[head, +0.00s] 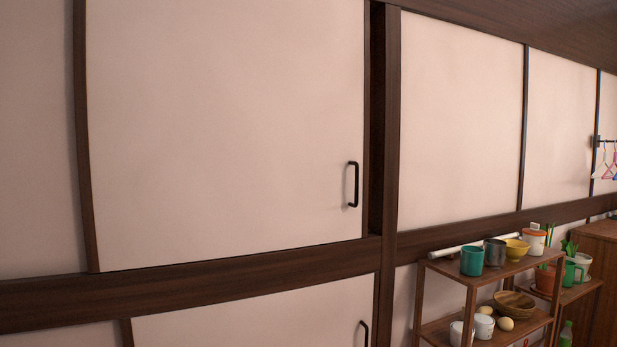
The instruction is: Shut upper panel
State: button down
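The upper panel (225,125) is a large pale sliding panel in a dark wood frame, at the left and middle of the head view. A black upright handle (352,184) sits near its lower right edge. A narrow dark gap (377,120) shows between the panel's right edge and the frame post (391,120), so the panel stands slightly open. My gripper is not in view.
A lower panel (250,318) with its own black handle (364,334) lies below the dark rail (190,285). At the right stands a wooden shelf (440,266) with cups and bowls. A brown cabinet (598,250) and hangers (604,165) are at the far right.

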aim_at(206, 129)
jog(key=u, duration=0.55)
jog(key=i, duration=1.4)
jog(key=u, duration=0.65)
